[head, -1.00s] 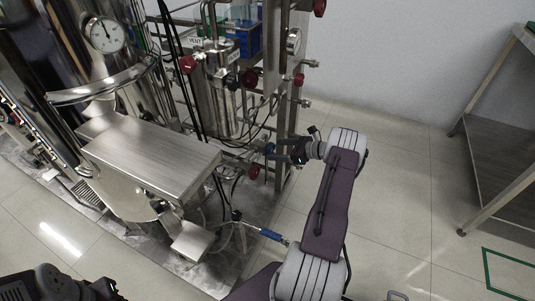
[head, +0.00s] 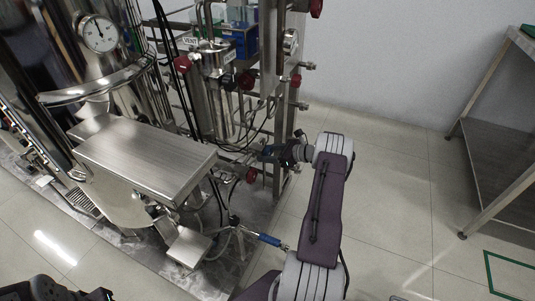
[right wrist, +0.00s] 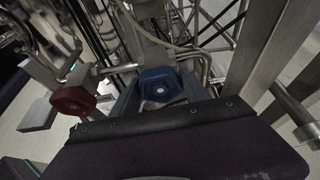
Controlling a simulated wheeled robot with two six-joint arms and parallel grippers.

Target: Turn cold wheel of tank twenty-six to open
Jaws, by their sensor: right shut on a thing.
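A small blue wheel (right wrist: 160,84) sits on the pipework in the middle of the right wrist view. In the head view it is mostly hidden by my right gripper (head: 271,153), which reaches in from the right at the skid's right edge. My left gripper (head: 45,288) is a dark, cut-off shape at the lower left. No tank number is readable.
More red wheels (head: 182,64) and a steel upright (head: 283,110) stand close around. A steel box top (head: 145,158) is left of my right gripper. Hoses and a blue-handled piece (head: 268,239) are lower down. Open floor (head: 395,190) lies right, before a steel shelf (head: 505,150).

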